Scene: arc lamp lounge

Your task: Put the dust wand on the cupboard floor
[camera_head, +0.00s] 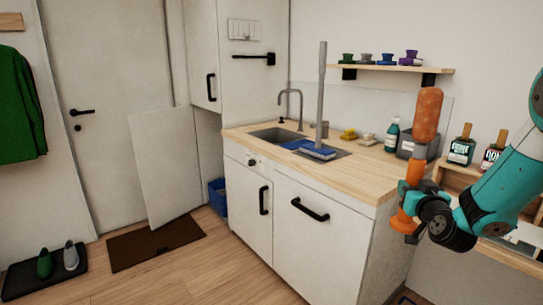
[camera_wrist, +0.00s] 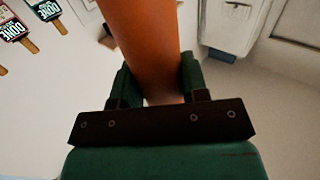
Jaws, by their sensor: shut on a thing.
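The dust wand (camera_head: 427,112) is orange, with a thick fuzzy head at the top and a slimmer handle ending in a flared foot. It stands nearly upright at the right of the head view. My gripper (camera_head: 413,196) is shut on its handle, in front of the counter's right end. In the wrist view the orange wand (camera_wrist: 143,40) passes between both fingers of my gripper (camera_wrist: 155,85). A tall white cupboard (camera_head: 203,50) stands left of the counter. A lower white panel, seemingly its door (camera_head: 163,165), stands swung out to the left. The cupboard floor is mostly hidden.
A blue bin (camera_head: 217,197) stands at the cupboard's lower opening. The counter (camera_head: 365,180) holds a sink, a tall grey pole with a blue-edged foot, and bottles. A doormat (camera_head: 155,243) and shoe tray (camera_head: 45,278) lie left. Floor (camera_head: 215,265) before the counter is clear.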

